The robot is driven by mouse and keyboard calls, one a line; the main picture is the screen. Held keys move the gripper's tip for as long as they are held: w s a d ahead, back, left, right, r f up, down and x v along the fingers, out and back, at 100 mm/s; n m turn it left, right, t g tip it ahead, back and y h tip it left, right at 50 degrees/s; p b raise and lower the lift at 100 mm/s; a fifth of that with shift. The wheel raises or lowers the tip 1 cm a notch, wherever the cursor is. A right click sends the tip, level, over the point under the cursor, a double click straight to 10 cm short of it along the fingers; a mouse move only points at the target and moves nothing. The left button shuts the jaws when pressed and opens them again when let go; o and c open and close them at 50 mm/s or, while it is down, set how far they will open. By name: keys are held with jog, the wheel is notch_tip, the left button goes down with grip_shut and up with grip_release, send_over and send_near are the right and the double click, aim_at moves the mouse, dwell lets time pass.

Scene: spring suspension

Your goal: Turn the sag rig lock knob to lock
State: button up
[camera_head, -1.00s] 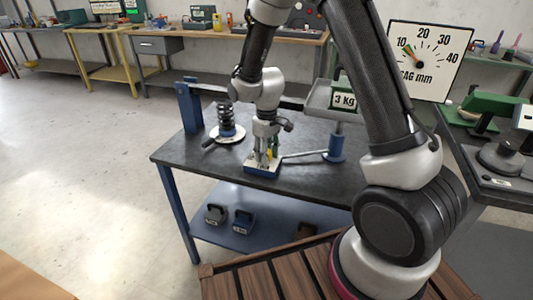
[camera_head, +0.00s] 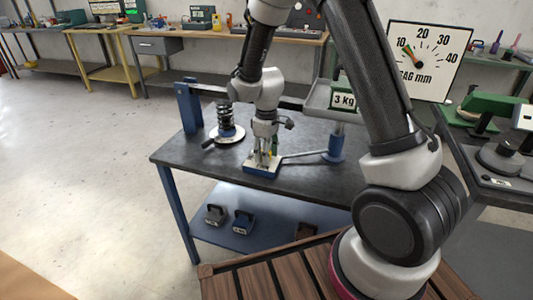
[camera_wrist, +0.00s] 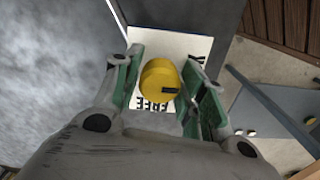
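The lock knob (camera_wrist: 159,80) is a round yellow knob with a dark pointer mark, on a white plate (camera_wrist: 150,42) with the word FREE below it in the wrist view. Its dark pointer lies toward the lower right side of the knob. My gripper (camera_wrist: 160,82) points down over the plate, with one green-padded finger on each side of the knob. A gap shows at the knob's right; contact at the left is unclear. In the head view, my gripper (camera_head: 265,158) stands over the blue block (camera_head: 262,171) at the table's front edge, mostly hiding the knob.
The dark table (camera_head: 310,172) carries a spring (camera_head: 225,117) on a round base, a blue post (camera_head: 335,148) and a tray with a 3 Kg sign (camera_head: 343,101). A sag dial (camera_head: 424,58) stands behind. Weights (camera_head: 243,222) lie on the lower shelf.

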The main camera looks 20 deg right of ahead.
jog(key=shift+o, duration=1)
jog(key=shift+r, duration=0.1)
notch_tip(320, 180, up, 12)
